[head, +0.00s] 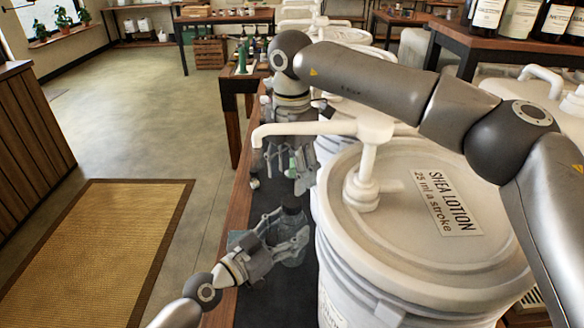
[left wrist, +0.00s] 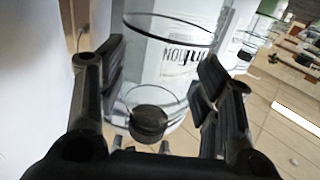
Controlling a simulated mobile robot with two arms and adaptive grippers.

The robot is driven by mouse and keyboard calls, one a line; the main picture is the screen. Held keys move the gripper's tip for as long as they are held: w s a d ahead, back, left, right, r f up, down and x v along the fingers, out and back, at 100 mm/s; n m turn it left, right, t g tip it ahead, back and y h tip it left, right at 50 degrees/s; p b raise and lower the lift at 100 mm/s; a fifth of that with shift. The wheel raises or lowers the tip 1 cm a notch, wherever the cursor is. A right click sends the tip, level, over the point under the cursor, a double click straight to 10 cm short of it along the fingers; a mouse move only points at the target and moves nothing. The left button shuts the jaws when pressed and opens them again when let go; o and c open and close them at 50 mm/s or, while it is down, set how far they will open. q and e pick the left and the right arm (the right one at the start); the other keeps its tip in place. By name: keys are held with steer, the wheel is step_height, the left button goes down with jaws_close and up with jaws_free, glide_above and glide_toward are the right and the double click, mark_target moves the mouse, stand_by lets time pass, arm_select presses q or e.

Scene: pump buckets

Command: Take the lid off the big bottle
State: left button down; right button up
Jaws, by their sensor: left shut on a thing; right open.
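The big bottle (head: 291,255) is grey and see-through and stands upright on the dark counter strip beside the large white bucket. A dark lid (head: 292,204) appears to be on its top. My left gripper (head: 287,233) is shut on the bottle's upper part, one finger on each side. In the left wrist view, clear glass (left wrist: 165,60) lies between my left gripper's fingers (left wrist: 157,80), with a dark round piece (left wrist: 150,122) close in front. My right gripper (head: 296,172) is open, farther along the counter, partly hidden by the pump spout.
A white bucket labelled shea lotion (head: 400,260) stands right of the bottle. Its pump spout (head: 300,130) reaches left over the counter near my right gripper. A small dark-based item (head: 255,182) is at the counter's left edge. Open floor lies left.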

mark_target(292, 201)
step_height(292, 201, down, 7)
steer(key=shift+r, duration=0.1)
steer(key=shift+c, duration=0.4)
steer(key=c, duration=1)
steer(key=n, duration=1)
steer(key=o, duration=1.1)
